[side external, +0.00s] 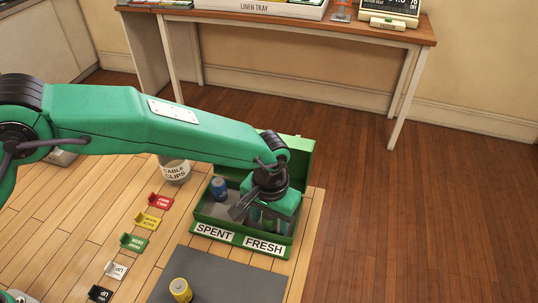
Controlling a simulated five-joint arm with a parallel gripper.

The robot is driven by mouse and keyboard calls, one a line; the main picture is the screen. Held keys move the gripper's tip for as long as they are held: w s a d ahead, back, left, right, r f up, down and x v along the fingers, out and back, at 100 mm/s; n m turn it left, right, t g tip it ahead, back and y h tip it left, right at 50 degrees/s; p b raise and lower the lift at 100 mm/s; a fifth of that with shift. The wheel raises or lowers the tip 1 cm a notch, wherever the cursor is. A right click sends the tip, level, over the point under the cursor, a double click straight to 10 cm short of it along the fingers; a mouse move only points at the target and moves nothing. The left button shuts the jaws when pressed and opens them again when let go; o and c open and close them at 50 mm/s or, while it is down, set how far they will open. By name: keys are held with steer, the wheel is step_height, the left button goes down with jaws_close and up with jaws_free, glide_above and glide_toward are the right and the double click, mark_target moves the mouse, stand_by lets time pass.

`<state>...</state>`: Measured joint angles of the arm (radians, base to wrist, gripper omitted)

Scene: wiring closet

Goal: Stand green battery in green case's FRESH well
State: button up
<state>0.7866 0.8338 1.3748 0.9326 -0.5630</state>
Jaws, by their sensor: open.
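The green case (204,219) stands open on the wooden table, its lid raised at the back. Its front labels read SPENT (214,232) and FRESH (263,246). My gripper (264,222) points down into the FRESH side, its jaws open. Greenish upright shapes show beneath it, but the gripper covers much of that well. I cannot clearly tell the green battery from the gripper and case there. A blue battery (219,189) stands in the SPENT side, left of my gripper.
A yellow battery (180,290) stands on the grey mat (232,278) in front of the case. A CABLE CLIPS pot (174,172) is behind left. Several coloured tags, including a red one (160,201), line the table's left. The table's right edge is close to the case.

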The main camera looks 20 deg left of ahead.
step_height(320, 180, up, 12)
steer(key=shift+f, duration=0.15)
stand_by(0.4)
stand_by(0.5)
steer(key=s+a+r+t, duration=0.1)
steer(key=a+r, duration=0.3)
steer(key=a, duration=0.4)
steer(key=a+r+n+t+h, duration=0.1)
steer(key=a+r, duration=0.4)
steer(key=a, duration=0.2)
steer(key=s+a+r, duration=0.1)
steer(key=a+r, duration=0.3)
steer(key=a, duration=0.4)
steer(key=s+a+f+n+t+y, duration=0.1)
steer(key=s+a+t, duration=0.2)
steer(key=s+a, duration=1.2)
steer(key=shift+s+a+f+n+t, duration=0.15)
steer(key=shift+a+f+n+t, duration=0.15)
steer(key=shift+a, duration=0.6)
